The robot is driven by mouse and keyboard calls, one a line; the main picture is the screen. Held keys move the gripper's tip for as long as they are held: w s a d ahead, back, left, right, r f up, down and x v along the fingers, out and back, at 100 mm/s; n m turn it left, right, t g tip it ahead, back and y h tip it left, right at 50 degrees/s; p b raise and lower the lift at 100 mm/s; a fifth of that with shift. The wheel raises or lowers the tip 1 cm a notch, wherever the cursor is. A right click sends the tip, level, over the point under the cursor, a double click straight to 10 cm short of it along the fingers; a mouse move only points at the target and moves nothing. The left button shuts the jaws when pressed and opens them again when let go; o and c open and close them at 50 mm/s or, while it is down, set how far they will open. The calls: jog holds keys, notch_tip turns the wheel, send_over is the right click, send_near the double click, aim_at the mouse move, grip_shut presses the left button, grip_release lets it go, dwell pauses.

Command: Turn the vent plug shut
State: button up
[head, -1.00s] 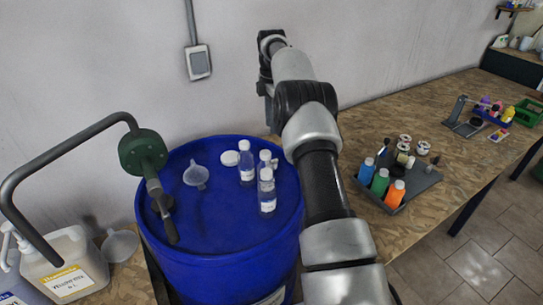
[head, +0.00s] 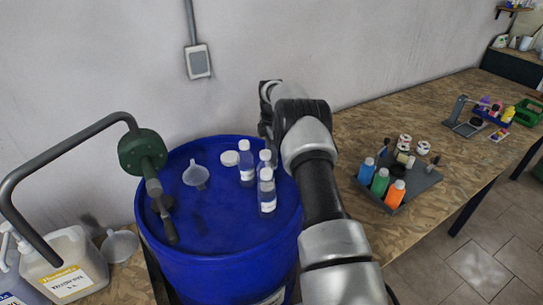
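A blue drum (head: 215,236) stands in the middle of the head view with a hand pump fixed in its lid. A vent plug cannot be made out for certain. A flat white round piece (head: 229,158) lies on the far part of the lid; I cannot tell whether it is the plug or a loose cap. The end of my arm with my gripper (head: 265,128) is at the far right edge of the drum, beyond the small bottles. My own arm links partly cover it, and its fingers are too small and dark to read.
White-capped bottles (head: 267,195) and a clear funnel (head: 196,173) stand on the lid. The pump (head: 143,152) has a long bent pipe reaching left. A tray of coloured bottles (head: 413,186) sits right of my arm. The wall is close behind.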

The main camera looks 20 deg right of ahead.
grip_shut()
